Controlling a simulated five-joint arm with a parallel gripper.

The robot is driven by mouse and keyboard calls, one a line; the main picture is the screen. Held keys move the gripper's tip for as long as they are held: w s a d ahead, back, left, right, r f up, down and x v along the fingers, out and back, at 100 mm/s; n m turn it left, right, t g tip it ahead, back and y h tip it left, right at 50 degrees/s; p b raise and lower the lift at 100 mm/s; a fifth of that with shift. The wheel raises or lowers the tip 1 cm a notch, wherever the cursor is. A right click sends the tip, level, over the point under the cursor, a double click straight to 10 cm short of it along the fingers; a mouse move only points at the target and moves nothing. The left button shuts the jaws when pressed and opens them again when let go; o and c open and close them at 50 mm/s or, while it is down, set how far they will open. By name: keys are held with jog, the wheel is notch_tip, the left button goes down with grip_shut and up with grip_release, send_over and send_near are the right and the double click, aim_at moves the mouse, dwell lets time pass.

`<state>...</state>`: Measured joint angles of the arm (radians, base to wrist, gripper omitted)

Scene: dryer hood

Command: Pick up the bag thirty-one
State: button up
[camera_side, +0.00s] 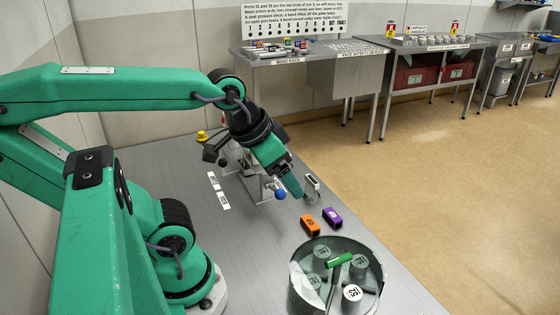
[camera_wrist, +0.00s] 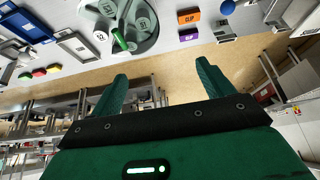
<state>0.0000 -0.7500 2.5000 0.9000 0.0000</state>
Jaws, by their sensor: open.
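A round clear-walled vessel (camera_side: 293,285) stands at the front of the grey table and holds several grey rounded pieces with white number labels. One piece (camera_side: 352,296) sits at its front right and another (camera_side: 357,265) behind it. The numbers are too small or turned to tell which is thirty-one. A green bar (camera_side: 338,259) lies across the vessel; it also shows in the wrist view (camera_wrist: 120,40). My gripper (camera_side: 292,186) is above the table, behind and left of the vessel. In the wrist view its two green fingers (camera_wrist: 158,82) are apart with nothing between them.
An orange clip block (camera_side: 310,225) and a purple one (camera_side: 332,217) lie between my gripper and the vessel. A blue ball (camera_side: 280,193) on a metal stand is close beside my gripper. Two white labels (camera_side: 218,190) lie on the left. Side benches stand at the back.

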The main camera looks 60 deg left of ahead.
jog(key=shift+r, duration=0.1)
jog(key=w+a+r+g+y, duration=0.1)
jog(key=w+a+r+g, duration=0.1)
jog(key=w+a+r, duration=0.6)
jog(key=w+a+g, duration=0.3)
jog(key=a, duration=1.8)
jog(key=s+a+f+h, duration=0.1)
jog(key=s+a+f, duration=0.1)
jog(key=a, duration=0.5)
jog(key=s+a+f, duration=0.1)
jog(key=s+a, duration=0.1)
jog(key=a, duration=0.4)
jog(key=shift+n+g, duration=0.3)
jog(key=shift+n, duration=0.1)
notch_tip(320, 180, down, 17)
jog(key=shift+f, duration=4.4)
